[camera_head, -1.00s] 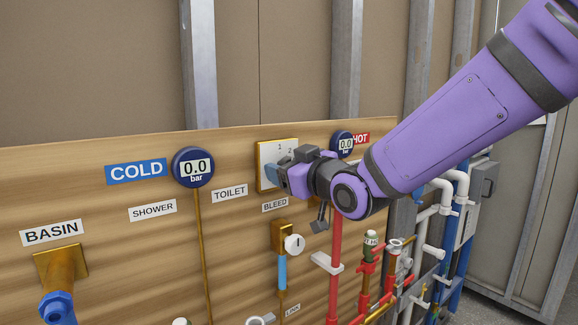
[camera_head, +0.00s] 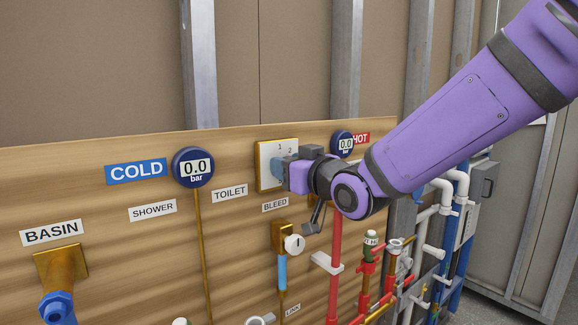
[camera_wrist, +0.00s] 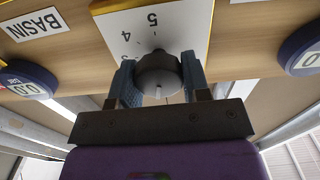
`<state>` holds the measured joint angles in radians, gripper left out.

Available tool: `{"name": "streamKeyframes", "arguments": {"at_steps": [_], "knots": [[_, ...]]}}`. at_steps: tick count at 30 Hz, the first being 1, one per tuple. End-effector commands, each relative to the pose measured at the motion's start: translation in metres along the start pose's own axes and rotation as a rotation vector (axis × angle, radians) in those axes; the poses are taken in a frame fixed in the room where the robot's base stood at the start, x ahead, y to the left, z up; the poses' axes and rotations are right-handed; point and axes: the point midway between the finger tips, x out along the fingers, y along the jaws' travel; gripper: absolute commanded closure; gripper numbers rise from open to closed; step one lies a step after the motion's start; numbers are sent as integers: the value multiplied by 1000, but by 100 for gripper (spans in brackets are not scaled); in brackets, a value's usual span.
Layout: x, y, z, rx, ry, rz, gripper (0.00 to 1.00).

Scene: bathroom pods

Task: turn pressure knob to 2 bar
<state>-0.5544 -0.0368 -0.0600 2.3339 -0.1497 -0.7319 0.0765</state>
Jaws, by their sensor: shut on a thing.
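The pressure knob (camera_wrist: 158,72) is a grey round knob with a light mark, seen in the wrist view between my blue fingertips. Its white dial plate (camera_head: 266,153) has a yellow edge. The digits 1 and 2 show on it in the head view, and 4 and 5, upside down, in the wrist view (camera_wrist: 180,22). My gripper (camera_head: 277,167) is shut on the knob, which the fingers hide in the head view. The cold gauge (camera_head: 193,167) and the hot gauge (camera_head: 344,144) both read 0.0 bar.
Below the dial are the BLEED label (camera_head: 275,205) and a small valve with a white round handle (camera_head: 294,244). Red and white pipes (camera_head: 336,270) run below my wrist at the right. The upper left of the wooden board is clear of fittings.

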Motion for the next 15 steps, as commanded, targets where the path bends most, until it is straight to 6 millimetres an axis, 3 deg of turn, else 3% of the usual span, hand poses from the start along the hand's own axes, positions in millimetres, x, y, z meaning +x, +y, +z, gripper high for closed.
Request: {"name": "streamKeyframes", "arguments": {"at_steps": [15], "knots": [[0, 2, 1, 406, -1, 1, 80]]}}
